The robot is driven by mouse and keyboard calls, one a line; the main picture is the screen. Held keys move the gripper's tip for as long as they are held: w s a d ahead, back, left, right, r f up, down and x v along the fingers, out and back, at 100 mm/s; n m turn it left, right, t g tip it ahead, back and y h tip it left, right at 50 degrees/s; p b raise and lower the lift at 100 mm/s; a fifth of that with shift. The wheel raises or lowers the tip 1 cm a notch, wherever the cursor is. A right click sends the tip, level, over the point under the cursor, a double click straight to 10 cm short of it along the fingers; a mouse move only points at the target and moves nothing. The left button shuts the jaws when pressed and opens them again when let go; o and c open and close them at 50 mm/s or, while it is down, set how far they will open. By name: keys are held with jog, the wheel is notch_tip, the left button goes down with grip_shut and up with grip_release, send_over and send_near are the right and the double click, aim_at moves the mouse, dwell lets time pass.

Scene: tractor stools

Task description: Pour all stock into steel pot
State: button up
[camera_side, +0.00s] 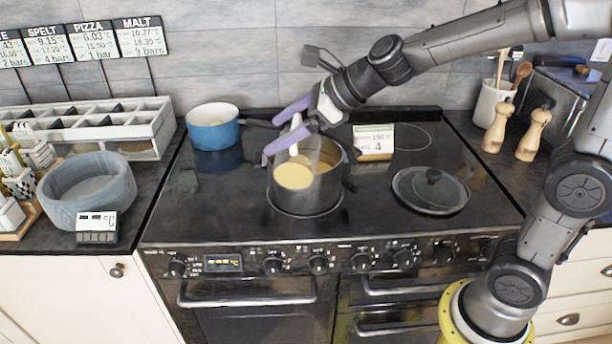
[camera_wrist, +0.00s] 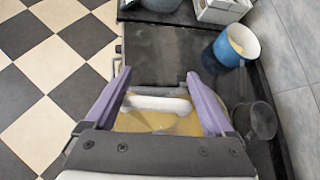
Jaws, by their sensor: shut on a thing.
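The steel pot (camera_side: 306,196) stands on the black hob, with yellowish stock showing inside. My gripper (camera_side: 277,134), with purple fingers, is above it. It is shut on the white handle of a clear jug (camera_side: 296,134). A pale yellow stock surface (camera_side: 293,176) shows at the front of the pot's opening; I cannot tell how much of it is in the jug. In the wrist view, the white handle (camera_wrist: 160,104) lies between the fingers of my gripper (camera_wrist: 158,76), with yellow stock beneath. The jug's tilt is unclear.
A blue pan (camera_side: 212,132) stands at the hob's back left. A glass lid (camera_side: 430,192) lies at right, and a small sign (camera_side: 374,142) stands behind the pot. Pepper mills (camera_side: 533,135) are further right. A blue-grey bowl (camera_side: 88,192) is on the left counter. The hob's front left is clear.

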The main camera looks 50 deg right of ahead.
jog(key=shift+f, duration=0.65)
jog(key=shift+f, duration=0.3)
dwell(0.4)
jog(key=shift+w+d+r+m+g+y, duration=0.5)
jog(key=shift+w+d+y, duration=0.05)
jog(key=shift+d+y, duration=0.25)
dwell(1.3)
jog(key=shift+w+d+r+m+g+y, duration=0.2)
jog(key=shift+w+d+m+y, duration=0.15)
jog(key=shift+d, duration=0.1)
jog(key=shift+w+d+r+m+g+y, duration=0.15)
jog(key=shift+w+d+m+g+y, duration=0.1)
jog(key=shift+d+y, duration=0.15)
dwell(0.4)
jog(key=shift+w+d+m+g+y, duration=0.35)
jog(key=shift+w+d+m+y, duration=0.15)
jog(key=shift+d, duration=0.25)
jog(key=shift+w+d+m+g+y, duration=0.3)
jog(key=shift+w+d+m+y, duration=0.1)
jog(key=shift+w+d+y, duration=0.25)
dwell(1.9)
